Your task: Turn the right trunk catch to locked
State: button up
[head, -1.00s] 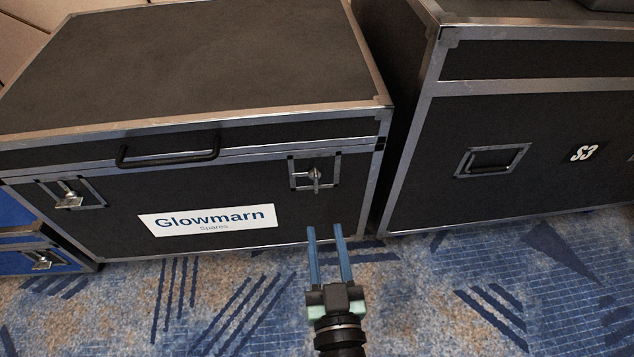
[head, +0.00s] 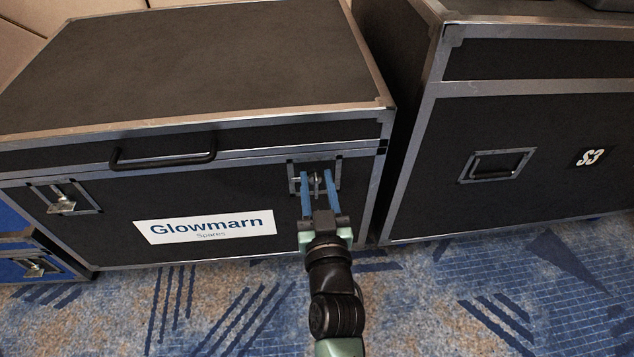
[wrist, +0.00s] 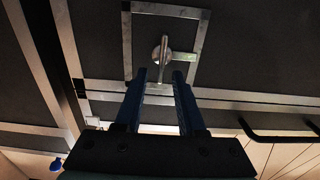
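The black trunk (head: 90,232) with metal edges and a white "Glowmarn Spares" label stands at the left in the head view. Its right catch (head: 317,180) is a metal knob in a square plate on the front; the wrist view shows the catch (wrist: 162,54) with its handle in line with my fingers. My gripper (head: 315,175) is open, its two blue fingers pointing at the catch. In the wrist view the fingertips (wrist: 159,76) lie on either side of the handle's end, with gaps. Contact cannot be told. The left catch (head: 62,203) has a tilted handle.
A larger black case (head: 530,130) marked S3 stands close at the right, with a narrow gap beside the trunk. A blue case (head: 20,258) is at the far left. A bar handle (head: 163,160) sticks out from the trunk front. Patterned carpet (head: 480,300) in front is clear.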

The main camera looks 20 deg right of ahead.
grip_shut()
jog(key=shift+m, duration=0.3)
dwell(0.3)
jog(key=m, duration=0.3)
jog(key=shift+s+d, duration=0.1)
jog(key=shift+d, duration=0.25)
jog(key=shift+s+d+f+m, duration=0.1)
jog(key=shift+d+f+m, duration=0.25)
jog(key=shift+m, duration=2)
jog(key=shift+s+d+f+m, duration=0.15)
jog(key=shift+f+m, duration=0.3)
jog(key=shift+m, duration=1.95)
jog(key=shift+d+f+m, duration=0.3)
jog(key=shift+f+m, duration=0.1)
jog(key=shift+m, duration=1.95)
